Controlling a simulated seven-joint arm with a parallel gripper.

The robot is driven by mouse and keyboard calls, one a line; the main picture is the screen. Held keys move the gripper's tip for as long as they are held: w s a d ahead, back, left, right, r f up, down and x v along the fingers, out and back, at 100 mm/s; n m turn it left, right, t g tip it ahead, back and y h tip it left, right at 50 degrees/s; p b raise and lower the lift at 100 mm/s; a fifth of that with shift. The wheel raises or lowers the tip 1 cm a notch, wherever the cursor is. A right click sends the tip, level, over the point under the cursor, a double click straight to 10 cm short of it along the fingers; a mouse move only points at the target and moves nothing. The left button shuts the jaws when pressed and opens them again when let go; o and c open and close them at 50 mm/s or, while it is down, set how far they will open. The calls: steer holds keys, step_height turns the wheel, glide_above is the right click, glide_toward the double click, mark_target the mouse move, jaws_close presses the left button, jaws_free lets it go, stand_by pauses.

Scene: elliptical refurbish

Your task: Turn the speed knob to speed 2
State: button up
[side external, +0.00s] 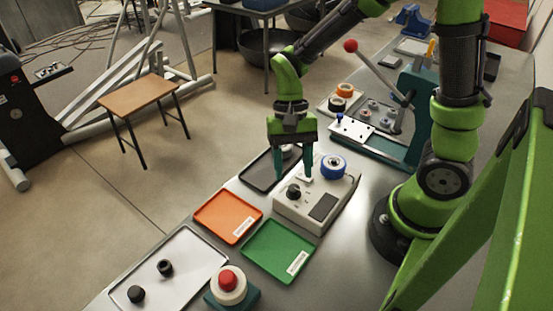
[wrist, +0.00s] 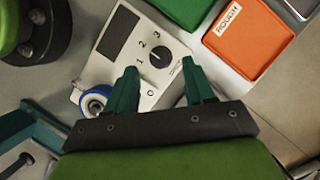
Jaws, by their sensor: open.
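The speed knob (wrist: 160,57) is a small black dial on a pale control box (wrist: 120,73), with printed marks 1, 2 and 3 around it. Its pointer is too small to read for certain. In the side view the knob (side external: 293,191) stands on the near left part of the box (side external: 322,207). My gripper (side external: 294,174) points down over the box, its teal fingers spread and empty. In the wrist view the fingertips (wrist: 159,66) lie either side of the knob in the picture, apparently above it and not touching it.
A blue round part (side external: 333,166) sits on the box's far end. Orange (side external: 228,215), green (side external: 278,249) and dark (side external: 262,172) trays lie close by. A red button (side external: 229,281) stands in front. A teal lever press (side external: 412,120) stands behind.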

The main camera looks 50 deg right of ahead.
steer(key=v, duration=1.3)
steer(key=shift+r, duration=0.3)
steer(key=shift+w+d, duration=0.1)
steer(key=s+r+n+t+h, duration=0.1)
steer(key=s+r+n+t, duration=0.2)
steer(key=t, duration=0.7)
steer(key=s+n, duration=0.2)
steer(key=s, duration=0.1)
steer(key=shift+r, duration=0.2)
